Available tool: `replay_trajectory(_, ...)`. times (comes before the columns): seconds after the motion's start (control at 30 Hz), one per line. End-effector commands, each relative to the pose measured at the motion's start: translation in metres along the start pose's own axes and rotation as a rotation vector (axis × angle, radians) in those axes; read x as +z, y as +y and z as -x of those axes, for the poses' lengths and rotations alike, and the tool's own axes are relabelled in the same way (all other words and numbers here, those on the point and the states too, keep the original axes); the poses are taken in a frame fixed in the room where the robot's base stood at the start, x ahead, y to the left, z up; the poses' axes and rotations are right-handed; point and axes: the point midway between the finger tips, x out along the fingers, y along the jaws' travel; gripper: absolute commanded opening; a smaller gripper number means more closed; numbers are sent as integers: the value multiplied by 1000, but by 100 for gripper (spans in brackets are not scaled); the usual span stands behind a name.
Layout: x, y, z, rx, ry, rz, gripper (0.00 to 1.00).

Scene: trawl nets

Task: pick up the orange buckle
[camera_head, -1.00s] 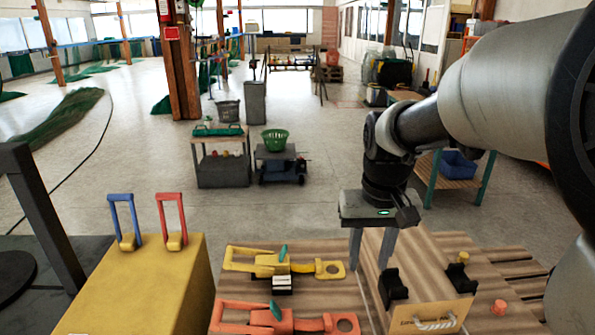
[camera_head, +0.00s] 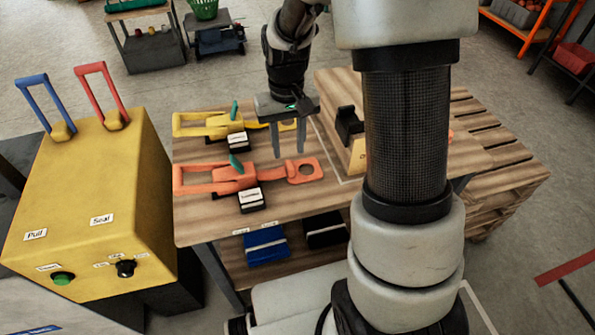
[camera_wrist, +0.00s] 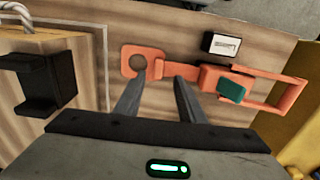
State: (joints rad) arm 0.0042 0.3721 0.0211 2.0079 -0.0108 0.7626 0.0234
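The orange buckle (camera_head: 230,179) lies flat on the wooden table (camera_head: 200,222), with a ring end at right and a long frame at left. It also shows in the wrist view (camera_wrist: 268,88), with a teal tab on it. My gripper (camera_head: 290,154) is above the table, over the ring end side of the buckle. In the wrist view its two fingers (camera_wrist: 158,92) are spread apart with nothing between them, pointing at the strap beside the ring. The yellow buckle (camera_head: 208,124) lies behind the orange one, partly hidden by my gripper.
A small labelled black block (camera_head: 252,199) sits close in front of the orange buckle. A yellow machine (camera_head: 80,190) with blue and red handles stands at left. A wooden box with a black bracket (camera_head: 349,125) is right of my gripper, partly hidden by my arm.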

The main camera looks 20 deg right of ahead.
Motion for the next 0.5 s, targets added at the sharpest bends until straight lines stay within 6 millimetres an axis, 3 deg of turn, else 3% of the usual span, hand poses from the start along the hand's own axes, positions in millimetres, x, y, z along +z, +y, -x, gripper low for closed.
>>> replay_trajectory(0.27,-1,1,-18,0,-1,0,36)
replay_trajectory(0.5,-3,3,-54,0,-2,0,36)
